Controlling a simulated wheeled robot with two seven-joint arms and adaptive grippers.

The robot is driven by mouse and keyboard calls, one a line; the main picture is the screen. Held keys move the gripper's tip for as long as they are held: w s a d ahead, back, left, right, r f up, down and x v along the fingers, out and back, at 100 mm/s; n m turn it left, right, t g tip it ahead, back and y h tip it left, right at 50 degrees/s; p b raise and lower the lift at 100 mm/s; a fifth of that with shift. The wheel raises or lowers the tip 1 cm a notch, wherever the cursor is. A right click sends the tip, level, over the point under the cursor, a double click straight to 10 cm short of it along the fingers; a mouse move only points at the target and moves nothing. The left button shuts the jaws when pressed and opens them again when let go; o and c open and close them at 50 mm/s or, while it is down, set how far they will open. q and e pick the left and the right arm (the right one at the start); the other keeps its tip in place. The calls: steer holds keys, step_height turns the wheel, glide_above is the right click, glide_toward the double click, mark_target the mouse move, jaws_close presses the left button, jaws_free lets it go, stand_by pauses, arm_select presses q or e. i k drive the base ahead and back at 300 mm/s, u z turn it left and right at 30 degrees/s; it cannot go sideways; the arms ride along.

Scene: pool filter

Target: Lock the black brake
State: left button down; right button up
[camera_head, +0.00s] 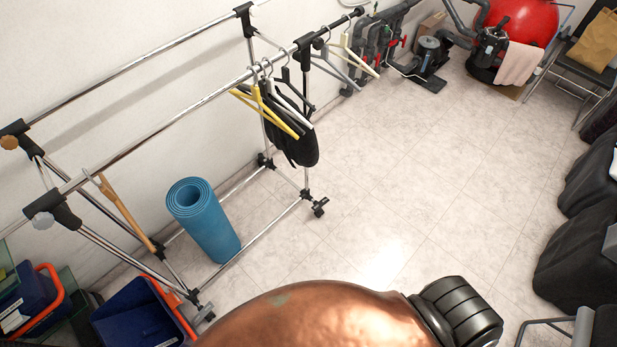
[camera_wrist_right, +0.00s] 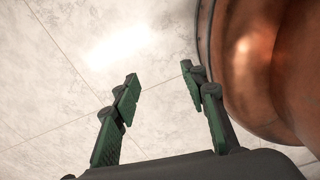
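A black caster wheel (camera_head: 320,208) stands on the floor at the near right foot of the chrome clothes rack (camera_head: 200,105) in the head view. It is too small to tell which part of it is a brake or how that is set. More black casters show under the rack, one at its back foot (camera_head: 265,160). My right gripper (camera_wrist_right: 163,90) shows only in the right wrist view. Its two green-padded fingers are apart with nothing between them, above pale tiled floor. No caster shows in that view. My left gripper is not in view.
A rolled blue mat (camera_head: 210,225) stands at the rack. Hangers with black clothing (camera_head: 295,125) hang above the caster. Blue bins (camera_head: 140,315) sit at the lower left. The tiled floor between (camera_head: 420,180) is clear.

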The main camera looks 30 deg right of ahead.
mark_target(323, 202)
steer(key=u, duration=1.55)
steer(key=k, duration=0.9)
steer(key=z, duration=1.1)
steer(key=i, duration=0.5)
